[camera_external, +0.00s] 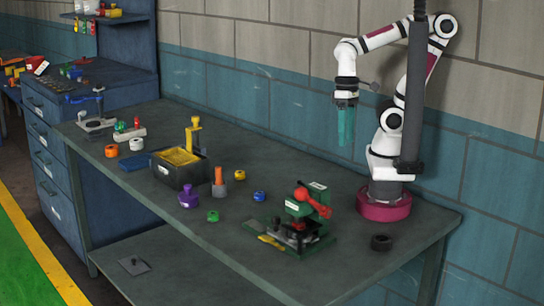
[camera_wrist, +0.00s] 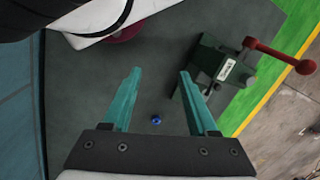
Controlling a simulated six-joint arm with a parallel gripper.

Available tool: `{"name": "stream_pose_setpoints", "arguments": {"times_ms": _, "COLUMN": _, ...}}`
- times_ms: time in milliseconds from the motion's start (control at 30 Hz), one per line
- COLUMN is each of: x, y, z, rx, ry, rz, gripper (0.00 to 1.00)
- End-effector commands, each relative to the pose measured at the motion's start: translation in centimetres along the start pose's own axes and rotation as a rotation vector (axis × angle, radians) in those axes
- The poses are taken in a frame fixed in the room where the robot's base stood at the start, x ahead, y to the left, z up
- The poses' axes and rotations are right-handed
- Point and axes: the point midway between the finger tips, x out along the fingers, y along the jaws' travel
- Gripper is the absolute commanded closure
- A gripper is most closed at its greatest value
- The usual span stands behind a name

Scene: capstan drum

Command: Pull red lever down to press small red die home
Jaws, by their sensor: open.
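The green press (camera_external: 292,225) stands near the front edge of the bench, with a white label on its head. Its red lever (camera_external: 316,204) slopes from the head down to the right. In the wrist view the press (camera_wrist: 215,72) is at upper right, and the red lever (camera_wrist: 278,54) points right, ending in a round knob. My gripper (camera_external: 345,140) has teal fingers and hangs above the bench, behind and to the right of the press, apart from the lever. In the wrist view my gripper (camera_wrist: 160,74) is open and empty. The small red die cannot be made out clearly.
A black ring (camera_external: 381,242) lies right of the press. A blue ring (camera_external: 259,196), a green ring (camera_external: 213,216), a purple piece (camera_external: 188,197) and an orange post (camera_external: 219,178) stand to its left. A dark box with yellow contents (camera_external: 180,169) is farther left. The wall runs behind.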

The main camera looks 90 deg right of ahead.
Motion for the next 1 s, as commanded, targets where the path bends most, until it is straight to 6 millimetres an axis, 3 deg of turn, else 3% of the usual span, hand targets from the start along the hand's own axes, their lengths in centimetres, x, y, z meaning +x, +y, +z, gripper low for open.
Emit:
{"name": "stream_pose_setpoints", "arguments": {"times_ms": 67, "x": 0.0, "y": 0.0, "z": 0.0, "rx": 0.000, "ry": 0.000, "rz": 0.000, "gripper": 0.43}}
{"name": "stream_pose_setpoints", "arguments": {"times_ms": 200, "x": 0.4, "y": -0.5, "z": 0.4, "rx": 0.119, "ry": -0.081, "rz": -0.004, "gripper": 0.68}}
{"name": "stream_pose_setpoints", "arguments": {"times_ms": 267, "x": 0.8, "y": -1.4, "z": 0.9, "rx": 0.291, "ry": -0.194, "rz": -0.002, "gripper": 0.79}}
{"name": "stream_pose_setpoints", "arguments": {"times_ms": 400, "x": 1.7, "y": -5.2, "z": 1.7, "rx": 0.919, "ry": -0.599, "rz": 0.072, "gripper": 1.00}}
{"name": "stream_pose_setpoints", "arguments": {"times_ms": 600, "x": 2.4, "y": -10.7, "z": -1.3, "rx": 1.734, "ry": -1.170, "rz": 0.377, "gripper": 1.00}}
{"name": "stream_pose_setpoints", "arguments": {"times_ms": 700, "x": 3.0, "y": -12.1, "z": -3.4, "rx": 1.974, "ry": -1.372, "rz": 0.542, "gripper": 1.00}}
{"name": "stream_pose_setpoints", "arguments": {"times_ms": 833, "x": 3.6, "y": -12.9, "z": -5.1, "rx": 2.124, "ry": -1.514, "rz": 0.677, "gripper": 1.00}}
{"name": "stream_pose_setpoints", "arguments": {"times_ms": 1000, "x": 3.7, "y": -13.1, "z": -5.5, "rx": 2.155, "ry": -1.545, "rz": 0.711, "gripper": 1.00}}
